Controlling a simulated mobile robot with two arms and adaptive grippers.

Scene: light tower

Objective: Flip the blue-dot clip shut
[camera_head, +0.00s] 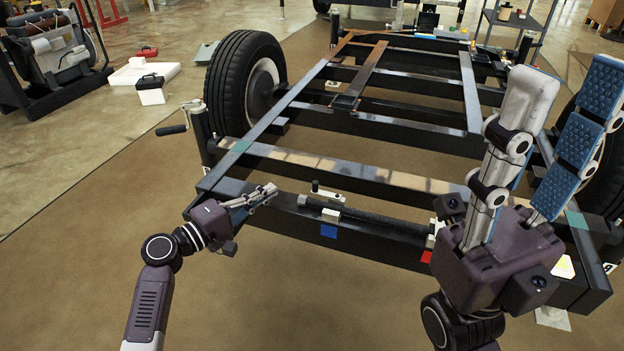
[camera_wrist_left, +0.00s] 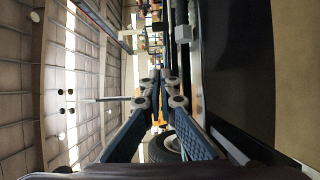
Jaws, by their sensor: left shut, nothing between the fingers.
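The blue-dot clip (camera_head: 331,214) is a small white block on the front beam of a black frame, above a blue square (camera_head: 328,231). A dark lever with a white end (camera_head: 318,187) lies just behind it, apart from the block; the clip looks open. A dark rod (camera_head: 375,217) runs along the beam at the clip. My left gripper (camera_head: 272,191) is shut and empty, left of the clip and above the beam. Its fingertips (camera_wrist_left: 158,76) meet in the left wrist view, where a pale block (camera_wrist_left: 183,34) shows ahead. My right gripper (camera_head: 567,85) is open, fingers spread, large at the right.
A red square (camera_head: 426,257) marks the beam at the right, by another white piece (camera_head: 433,236) partly behind my right gripper. The black frame (camera_head: 320,164) has crossbars, and a crank post (camera_head: 198,135) and wheel (camera_head: 245,85) on the left. The floor in front is clear.

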